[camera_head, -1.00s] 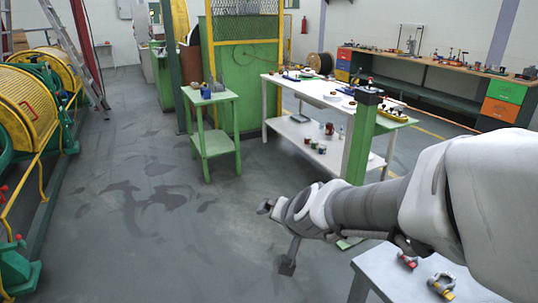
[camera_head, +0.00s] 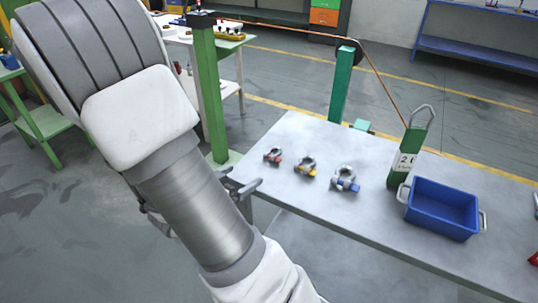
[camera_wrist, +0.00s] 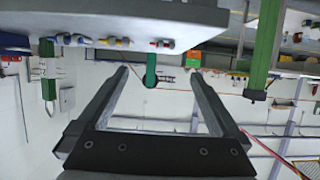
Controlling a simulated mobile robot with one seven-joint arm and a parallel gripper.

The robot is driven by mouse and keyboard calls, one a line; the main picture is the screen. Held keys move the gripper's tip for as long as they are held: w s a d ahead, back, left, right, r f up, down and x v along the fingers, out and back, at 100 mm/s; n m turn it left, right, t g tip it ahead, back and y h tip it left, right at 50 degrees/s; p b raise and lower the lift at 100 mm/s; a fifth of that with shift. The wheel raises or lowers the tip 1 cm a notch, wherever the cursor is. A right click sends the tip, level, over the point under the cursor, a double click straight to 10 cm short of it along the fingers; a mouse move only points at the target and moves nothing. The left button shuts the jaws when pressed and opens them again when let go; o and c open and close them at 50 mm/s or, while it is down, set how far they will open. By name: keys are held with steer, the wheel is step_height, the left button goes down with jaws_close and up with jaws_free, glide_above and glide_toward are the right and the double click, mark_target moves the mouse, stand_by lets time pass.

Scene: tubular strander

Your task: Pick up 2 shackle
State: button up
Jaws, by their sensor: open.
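Three grey shackles lie in a row on a grey table (camera_head: 300,130): one with a red pin (camera_head: 273,156), one with a yellow pin (camera_head: 305,166) and one with a blue pin (camera_head: 345,180). My gripper (camera_head: 243,187) is at the table's left front edge, partly hidden behind my arm, apart from the shackles. In the wrist view, which looks upside down, my gripper (camera_wrist: 158,74) is open with nothing between its fingers. That view shows the red-pinned (camera_wrist: 162,44), yellow-pinned (camera_wrist: 115,43) and blue-pinned (camera_wrist: 72,39) shackles along the table edge.
A green block with a handle and a white label (camera_head: 405,160) and a blue bin (camera_head: 442,208) stand right of the shackles. A green post (camera_head: 205,90) rises left of the table, a teal post (camera_head: 341,85) behind it. The table's front left is bare.

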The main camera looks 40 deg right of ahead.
steer(key=b, duration=0.3)
glide_toward(270, 157)
steer(key=shift+d+f, duration=0.4)
steer(key=shift+d, duration=0.2)
steer(key=shift+d+f, duration=0.45)
steer(key=shift+d, duration=0.2)
steer(key=shift+w+b+x, duration=0.15)
steer(key=shift+b+x, duration=0.05)
steer(key=shift+x, duration=1.3)
steer(key=shift+w+b+x, duration=0.1)
steer(key=shift+b+x, duration=0.1)
steer(key=shift+x, duration=1.3)
steer(key=shift+r, duration=0.25)
steer(key=c, duration=1.5)
